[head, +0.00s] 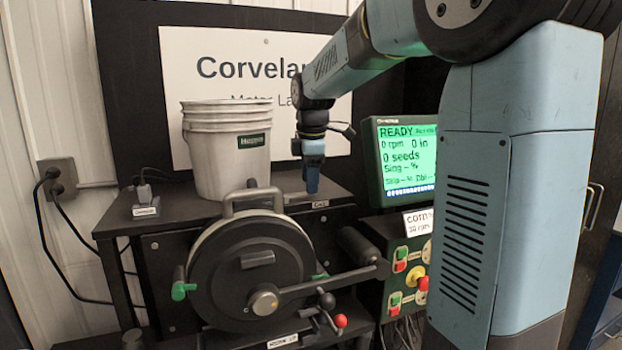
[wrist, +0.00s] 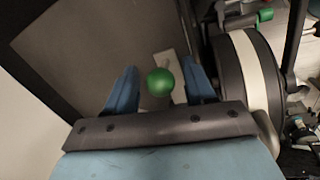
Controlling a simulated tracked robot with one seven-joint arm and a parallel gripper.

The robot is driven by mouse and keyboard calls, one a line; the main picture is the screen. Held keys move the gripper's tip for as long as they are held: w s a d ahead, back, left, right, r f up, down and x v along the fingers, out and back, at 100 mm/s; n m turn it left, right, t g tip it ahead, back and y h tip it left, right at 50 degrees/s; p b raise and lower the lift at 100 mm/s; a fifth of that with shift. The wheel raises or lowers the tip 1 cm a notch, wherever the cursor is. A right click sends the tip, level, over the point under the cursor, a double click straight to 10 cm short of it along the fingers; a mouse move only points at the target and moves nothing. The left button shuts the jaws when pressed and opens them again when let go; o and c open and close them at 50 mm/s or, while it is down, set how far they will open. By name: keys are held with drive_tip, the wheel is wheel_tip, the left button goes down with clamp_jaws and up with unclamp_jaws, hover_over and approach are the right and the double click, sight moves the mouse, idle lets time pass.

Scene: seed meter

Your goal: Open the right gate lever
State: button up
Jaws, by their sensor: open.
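The seed meter (head: 235,275) is a black round drum with a pale rim and a grey top handle. A green knob (head: 320,276) shows at its right side, partly hidden behind the crank arm. Another green knob (head: 179,290) is at its left side. My gripper (head: 312,188) points down above the right side of the meter. In the wrist view, my blue fingers (wrist: 161,90) are open, with a round green knob (wrist: 160,82) lined up in the gap between them. Neither finger visibly touches it; the depth between them is hard to tell. The drum (wrist: 245,75) is right of the fingers.
A white bucket (head: 228,150) stands on the dark bench behind the meter. The crank arm (head: 325,282) and its black grip reach right. Red (head: 340,320) and black (head: 327,300) ball knobs are in front. A green-screen monitor (head: 405,160) and button box (head: 408,275) stand right.

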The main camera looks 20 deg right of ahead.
wheel_tip(320, 180, up, 13)
drive_tip(key=s, duration=0.2)
drive_tip(key=shift+s+a+r, duration=0.15)
drive_tip(key=shift+s+r, duration=0.05)
drive_tip(key=shift+s, duration=0.05)
drive_tip(key=shift+s, duration=0.1)
drive_tip(key=s+d+f+m+t, duration=0.1)
drive_tip(key=s+f+m, duration=0.7)
drive_tip(key=s, duration=0.4)
drive_tip(key=s+f+m+t, duration=0.2)
drive_tip(key=s+f+m, duration=0.6)
drive_tip(key=s, duration=0.5)
drive_tip(key=shift+s+d+f+m, duration=0.2)
drive_tip(key=shift+d+f+m, duration=0.15)
drive_tip(key=shift+f, duration=0.6)
